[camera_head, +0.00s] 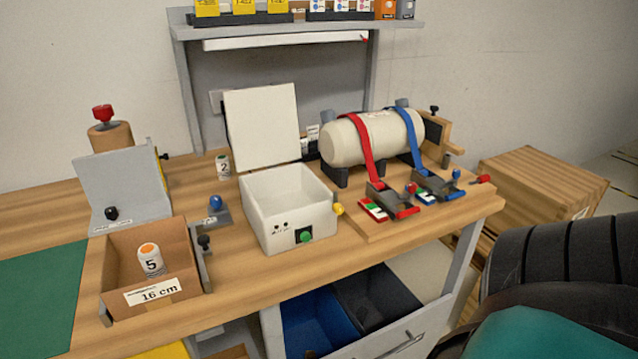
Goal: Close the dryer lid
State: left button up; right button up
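The dryer appears to be the white box (290,208) on the wooden workbench, with a green button (306,237) on its front and a yellow knob (338,209) at its right side. Its flat white lid (262,125) stands open, nearly upright and leaning slightly back at the rear edge. The inside of the box is partly visible and looks empty. Neither of my grippers is in view, and nothing touches the lid.
Right of the dryer, a white cylinder (365,138) is strapped down with red and blue bands. Left are a cardboard box (120,262) holding a bottle marked 5 and a grey angled plate (125,185). A dark ribbed shape (560,255) fills the lower right.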

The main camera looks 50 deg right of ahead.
aim_at(262, 124)
jog(key=z, duration=1.3)
jog(key=k+z, duration=0.2)
jog(key=i+j, duration=0.05)
jog(key=i, duration=0.05)
